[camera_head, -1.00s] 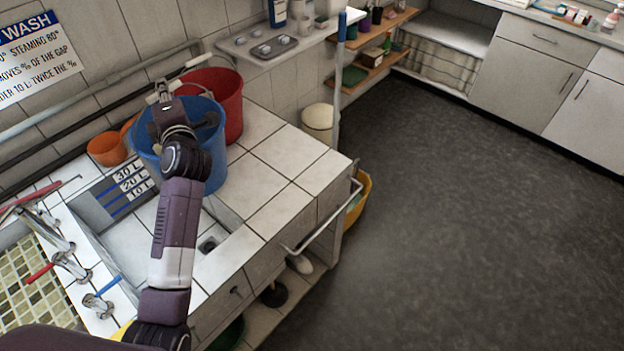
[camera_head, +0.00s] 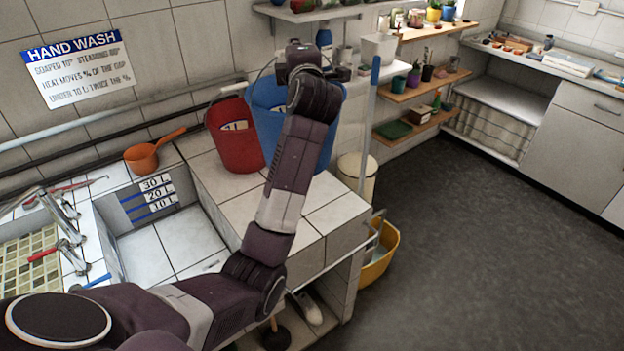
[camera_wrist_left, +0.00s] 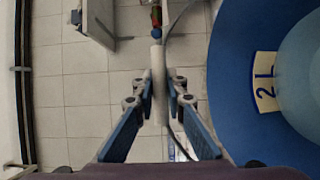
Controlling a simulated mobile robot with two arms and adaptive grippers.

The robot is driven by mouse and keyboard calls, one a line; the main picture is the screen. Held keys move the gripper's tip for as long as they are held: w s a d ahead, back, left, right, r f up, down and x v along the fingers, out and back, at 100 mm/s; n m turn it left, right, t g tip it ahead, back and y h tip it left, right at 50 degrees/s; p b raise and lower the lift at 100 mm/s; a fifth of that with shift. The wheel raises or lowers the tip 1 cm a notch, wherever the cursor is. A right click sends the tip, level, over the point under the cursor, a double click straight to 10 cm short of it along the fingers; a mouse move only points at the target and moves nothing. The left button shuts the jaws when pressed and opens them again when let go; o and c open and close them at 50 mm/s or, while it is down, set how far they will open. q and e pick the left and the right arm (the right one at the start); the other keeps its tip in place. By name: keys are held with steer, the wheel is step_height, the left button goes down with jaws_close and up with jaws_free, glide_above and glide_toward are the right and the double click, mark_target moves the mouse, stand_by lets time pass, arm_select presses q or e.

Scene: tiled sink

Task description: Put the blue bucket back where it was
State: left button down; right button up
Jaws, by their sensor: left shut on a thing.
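The blue bucket (camera_head: 266,122) is upright to the right of the red bucket (camera_head: 232,140) at the back of the tiled counter (camera_head: 228,187). My arm covers much of its front, and I cannot tell whether its base touches the tiles. My left gripper (camera_head: 300,58) is above it, shut on the bucket's handle. In the left wrist view, the fingers (camera_wrist_left: 160,115) close around the white handle grip (camera_wrist_left: 157,82), and the blue bucket (camera_wrist_left: 232,85) fills the right side. My right gripper is not in view.
The orange dipper (camera_head: 142,158) sits left of the red bucket, behind the sink basin (camera_head: 170,240). A shelf (camera_head: 312,12) hangs above. A blue-topped pole (camera_head: 370,110), a cream bin (camera_head: 356,172) and a yellow bucket (camera_head: 380,265) stand right of the counter. Floor farther right is clear.

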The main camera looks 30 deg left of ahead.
arm_select(q)
steer(key=shift+s+r, duration=0.1)
steer(key=shift+r, duration=0.45)
step_height(320, 180, down, 20)
steer(key=shift+p, duration=0.3)
steer(key=c, duration=2.3)
jaws_free()
steer(key=shift+f, duration=0.55)
steer(key=shift+c, duration=0.2)
steer(key=o, duration=0.4)
steer(key=shift+s+d+r, duration=0.15)
steer(key=shift+s+r, duration=0.05)
steer(key=shift+r, duration=0.05)
steer(key=shift+w+f, duration=0.1)
